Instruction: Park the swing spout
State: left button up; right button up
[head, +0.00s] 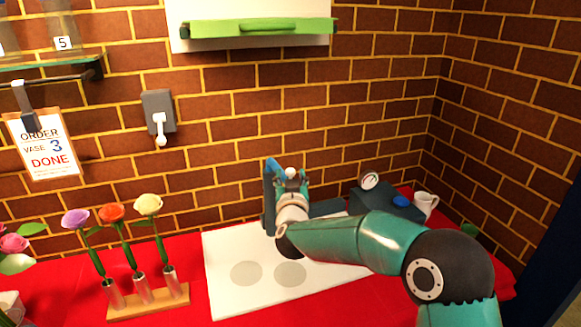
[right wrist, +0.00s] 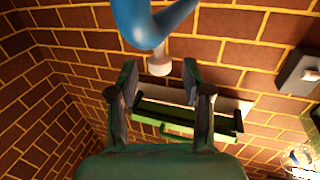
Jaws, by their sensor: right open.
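The swing spout is a blue curved tube (head: 271,165) with a pale knob or end piece, at the back of the white board in the head view. It also fills the top middle of the right wrist view as a blue tube (right wrist: 150,18) with its pale end (right wrist: 159,64). My right gripper (head: 289,182) is at the spout, hiding part of it. Its fingers (right wrist: 161,88) are open, with the pale end lined up between the tips; I cannot tell whether they touch. My left gripper is not in view.
The white board (head: 222,290) with two grey discs lies on the red table. A wooden stand (head: 150,304) with three flowers is on the left. A dark box (head: 385,203) with a gauge and a white mug (head: 426,203) stand behind my right arm. A green-handled panel (head: 262,27) is on the wall.

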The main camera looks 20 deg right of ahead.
aim_at(290, 174)
jog(key=shift+p+x, duration=0.3)
jog(key=shift+x, duration=1.2)
grip_shut()
